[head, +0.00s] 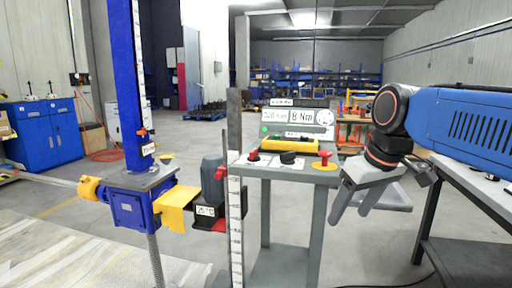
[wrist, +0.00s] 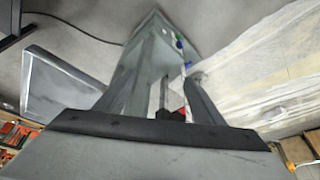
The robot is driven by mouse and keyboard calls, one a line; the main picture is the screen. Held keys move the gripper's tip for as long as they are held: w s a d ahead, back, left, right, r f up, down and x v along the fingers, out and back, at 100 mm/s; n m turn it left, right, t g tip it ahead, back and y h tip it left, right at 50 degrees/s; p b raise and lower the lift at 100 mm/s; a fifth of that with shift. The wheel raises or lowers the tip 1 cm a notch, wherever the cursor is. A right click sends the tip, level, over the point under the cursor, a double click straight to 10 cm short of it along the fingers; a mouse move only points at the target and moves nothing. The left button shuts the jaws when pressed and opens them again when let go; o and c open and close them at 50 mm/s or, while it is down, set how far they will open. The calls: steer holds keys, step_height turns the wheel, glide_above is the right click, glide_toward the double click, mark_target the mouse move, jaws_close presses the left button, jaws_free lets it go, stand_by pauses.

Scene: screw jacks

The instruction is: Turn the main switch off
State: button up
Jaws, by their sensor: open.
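The control console (head: 285,169) stands in the middle of the head view, with a sloped panel and a flat top. A red knob on a yellow round plate (head: 325,160), which looks like the main switch, sits at the right front of the top. Its exact turn position is too small to tell. My gripper (head: 350,216) is open and empty, pointing down, to the right of the console and lower than the knob. In the wrist view my gripper (wrist: 172,60) shows its two fingers apart with nothing held between them; I cannot make out the switch there.
Another red knob (head: 253,154) and a black knob (head: 288,157) sit on the same top, near a yellow bar (head: 282,145). A blue screw jack column (head: 125,75) stands left, with a grey motor (head: 212,178) beside the console. A dark-legged table (head: 470,185) is at right.

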steer(key=w+a+r+n+g+y, duration=0.1)
steer(key=w+a+r+n, duration=0.15)
steer(key=w+r, duration=0.5)
steer(key=w+a+r+n+y, duration=0.1)
steer(key=w+a+r+n, duration=0.1)
steer(key=w+a+r, duration=0.4)
steer(key=n+g, duration=0.2)
steer(key=n, duration=0.4)
glide_toward(254, 150)
steer(key=shift+y, duration=0.5)
steer(key=x, duration=0.5)
steer(key=d+x, duration=0.1)
steer(key=x, duration=0.2)
steer(key=shift+a+f, duration=0.1)
steer(key=shift+f, duration=0.2)
steer(key=c, duration=1)
